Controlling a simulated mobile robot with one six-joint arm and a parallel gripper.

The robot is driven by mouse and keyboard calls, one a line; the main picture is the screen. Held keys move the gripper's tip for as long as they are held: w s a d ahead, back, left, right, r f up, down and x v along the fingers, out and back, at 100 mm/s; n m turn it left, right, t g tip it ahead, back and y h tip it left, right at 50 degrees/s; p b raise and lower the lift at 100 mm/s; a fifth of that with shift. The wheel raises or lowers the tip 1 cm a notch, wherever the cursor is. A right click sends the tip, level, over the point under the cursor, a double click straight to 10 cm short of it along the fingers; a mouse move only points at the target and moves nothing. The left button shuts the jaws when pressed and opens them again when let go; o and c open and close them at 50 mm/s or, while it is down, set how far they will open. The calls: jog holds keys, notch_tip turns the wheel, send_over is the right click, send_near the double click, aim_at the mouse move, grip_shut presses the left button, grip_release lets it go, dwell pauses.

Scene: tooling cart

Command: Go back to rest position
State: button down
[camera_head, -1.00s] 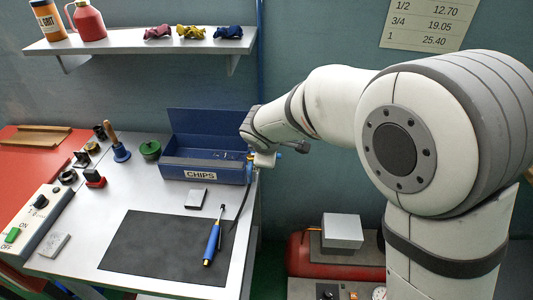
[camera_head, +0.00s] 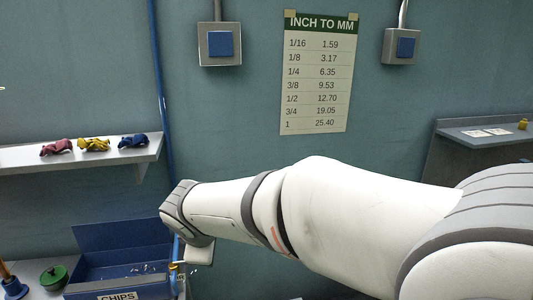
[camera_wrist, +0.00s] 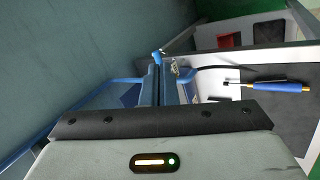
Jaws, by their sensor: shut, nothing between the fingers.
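My gripper (camera_wrist: 160,72) shows in the wrist view with its two dark fingers close together and nothing between them. In the head view my arm reaches left across the picture, and its wrist end is above the right end of the blue CHIPS box (camera_head: 125,285). The gripper fingers cannot be made out clearly there.
In the wrist view a blue-handled tool (camera_wrist: 285,86) lies on the dark mat (camera_wrist: 270,125). A wall shelf (camera_head: 70,158) holds several coloured rags. A blue pipe (camera_head: 158,70) runs up the wall behind my wrist.

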jog(key=d+m+g+h, duration=0.1)
jog(key=d+m, duration=0.4)
jog(key=d, duration=0.7)
jog(key=s+d+f+m+g, duration=0.1)
jog(key=s+d+m, duration=0.5)
jog(key=d, duration=0.3)
jog(key=s+d+f+m+g, duration=0.1)
jog(key=s+d+f+m, duration=0.1)
jog(key=s+d+m, duration=0.5)
jog(key=s+d, duration=0.1)
jog(key=d, duration=0.1)
jog(key=shift+s+d, duration=0.2)
jog(key=shift+d, duration=0.1)
